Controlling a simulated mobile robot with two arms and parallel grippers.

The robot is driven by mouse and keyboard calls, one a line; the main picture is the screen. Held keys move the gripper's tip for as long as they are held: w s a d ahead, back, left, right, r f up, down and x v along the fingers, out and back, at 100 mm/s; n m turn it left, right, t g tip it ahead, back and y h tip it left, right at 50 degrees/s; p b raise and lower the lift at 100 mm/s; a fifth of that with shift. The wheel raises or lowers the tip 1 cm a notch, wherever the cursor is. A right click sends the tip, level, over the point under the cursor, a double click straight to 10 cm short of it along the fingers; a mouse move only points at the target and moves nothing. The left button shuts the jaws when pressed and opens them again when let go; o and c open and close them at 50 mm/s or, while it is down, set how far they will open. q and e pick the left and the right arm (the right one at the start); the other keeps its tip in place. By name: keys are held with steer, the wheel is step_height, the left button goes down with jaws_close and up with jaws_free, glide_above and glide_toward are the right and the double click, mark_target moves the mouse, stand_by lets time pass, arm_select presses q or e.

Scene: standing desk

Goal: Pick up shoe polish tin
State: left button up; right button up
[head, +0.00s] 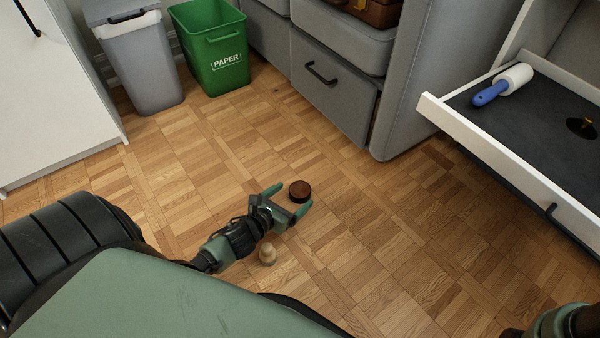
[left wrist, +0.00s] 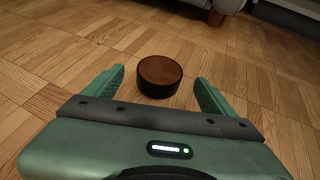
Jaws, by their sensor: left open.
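The shoe polish tin (head: 300,191) is a small round dark tin with a brown lid, lying flat on the wooden floor. My left gripper (head: 289,198) is open, low over the floor, with the tin at its fingertips. In the left wrist view the tin (left wrist: 159,76) stands between the two spread green fingers (left wrist: 158,88), toward their tips, with a gap on each side. The fingers do not touch it there. My right arm (head: 565,322) shows only in part at the bottom right corner, and its fingers are out of view.
A small tan wooden object (head: 267,255) stands on the floor beside my left forearm. A green paper bin (head: 212,50) and a grey bin (head: 145,65) stand at the back. An open drawer (head: 520,170) holding a blue-handled lint roller (head: 503,85) juts out at right. Floor around the tin is clear.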

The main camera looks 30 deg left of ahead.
mark_target(299, 191)
arm_select(q)
steer(key=b+x, duration=0.2)
steer(key=x, duration=0.2)
steer(key=shift+s+f+b, duration=0.1)
steer(key=shift+b, duration=0.25)
steer(key=shift+w+b, duration=0.3)
steer(key=shift+w, duration=0.2)
steer(key=c, duration=1.7)
